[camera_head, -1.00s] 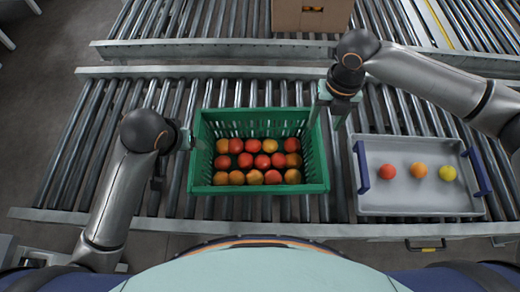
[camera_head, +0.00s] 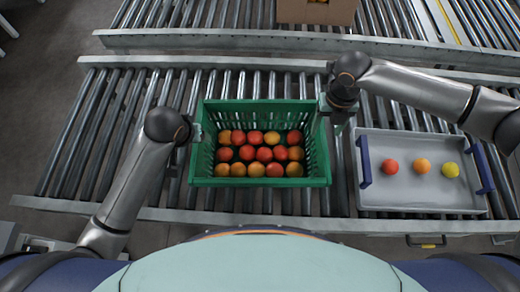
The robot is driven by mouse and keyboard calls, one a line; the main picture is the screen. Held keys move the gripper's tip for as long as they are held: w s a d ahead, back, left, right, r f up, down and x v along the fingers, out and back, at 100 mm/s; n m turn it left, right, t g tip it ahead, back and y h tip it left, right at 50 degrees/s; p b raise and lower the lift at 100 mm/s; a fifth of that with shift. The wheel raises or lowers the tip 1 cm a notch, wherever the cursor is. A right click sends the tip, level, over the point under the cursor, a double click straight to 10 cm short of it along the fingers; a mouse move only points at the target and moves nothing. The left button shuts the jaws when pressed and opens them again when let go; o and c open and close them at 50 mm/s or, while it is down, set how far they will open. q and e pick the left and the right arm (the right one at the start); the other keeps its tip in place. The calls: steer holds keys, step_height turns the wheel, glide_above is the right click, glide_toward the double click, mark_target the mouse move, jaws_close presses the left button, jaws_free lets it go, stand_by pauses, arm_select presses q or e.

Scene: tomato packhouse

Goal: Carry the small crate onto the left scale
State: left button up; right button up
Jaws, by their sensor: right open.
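A green slatted crate (camera_head: 260,182) full of red and orange tomatoes sits upright on the near roller conveyor, in the middle of the head view. My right gripper (camera_head: 326,112) is open at the crate's right side, close to its upper right rim; its fingers are partly hidden under the wrist. My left gripper (camera_head: 194,134) is at the crate's left wall, small and partly hidden by its own wrist, so its jaw state and any contact are unclear. I see no scale in this view.
A grey tray (camera_head: 420,202) with blue handles holds three round fruits, close to the crate's right. A cardboard box (camera_head: 316,11) stands on the far conveyor. A metal rail (camera_head: 250,42) runs between the conveyors. Rollers (camera_head: 100,140) left of my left arm are clear.

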mark_target(323, 137)
arm_select(q)
steer(key=shift+x, duration=2.45)
arm_select(e)
steer(key=shift+f, duration=2.5)
arm_select(q)
steer(key=shift+w, duration=0.1)
jaws_close()
arm_select(e)
jaws_close()
arm_select(q)
steer(key=shift+w+r, duration=0.1)
steer(key=shift+r, duration=0.05)
arm_select(e)
steer(key=shift+w+r, duration=0.1)
steer(key=shift+r, duration=0.05)
